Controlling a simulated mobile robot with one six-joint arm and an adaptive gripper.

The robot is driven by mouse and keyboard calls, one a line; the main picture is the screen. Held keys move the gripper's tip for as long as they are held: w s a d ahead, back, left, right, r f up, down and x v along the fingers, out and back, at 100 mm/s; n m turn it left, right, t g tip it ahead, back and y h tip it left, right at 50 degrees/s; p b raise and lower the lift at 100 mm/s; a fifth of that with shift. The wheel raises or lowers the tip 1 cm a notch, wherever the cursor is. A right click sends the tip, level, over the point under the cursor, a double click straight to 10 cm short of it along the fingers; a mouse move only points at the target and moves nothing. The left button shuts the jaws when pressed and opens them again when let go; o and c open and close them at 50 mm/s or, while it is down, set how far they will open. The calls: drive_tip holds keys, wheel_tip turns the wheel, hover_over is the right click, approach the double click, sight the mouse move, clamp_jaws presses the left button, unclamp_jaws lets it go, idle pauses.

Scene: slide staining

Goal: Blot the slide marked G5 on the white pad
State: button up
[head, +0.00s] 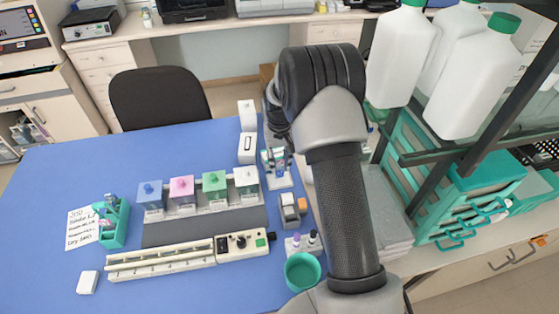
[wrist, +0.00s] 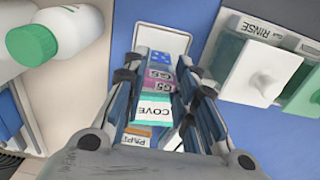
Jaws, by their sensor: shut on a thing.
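My gripper (wrist: 165,95) points down near the right edge of the blue table and is shut on the slide marked G5 (wrist: 158,74). The slide's pinkish label shows between the fingers in the wrist view; much of the slide is hidden by them. In the head view my gripper (head: 276,158) is small and partly behind my arm. The white pad (wrist: 160,34) lies beyond the fingertips in the wrist view, and a white edge of it shows under my gripper in the head view (head: 283,183). I cannot tell whether the slide touches the pad.
The rinse jar (wrist: 262,75) stands beside the gripper, in a row with blue (head: 150,195), pink (head: 181,190) and green (head: 214,187) jars. A cover-labelled box (wrist: 150,112) sits close by. A teal rack (head: 118,228) stands at left, a teal cup (head: 303,271) in front.

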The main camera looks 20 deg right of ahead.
drive_tip(key=shift+f+b, duration=0.3)
drive_tip(key=shift+f, duration=0.25)
idle(0.5)
drive_tip(key=shift+s+f, duration=0.15)
idle(2.5)
drive_tip(key=shift+r+p, duration=2.1)
drive_tip(key=shift+r, duration=1.1)
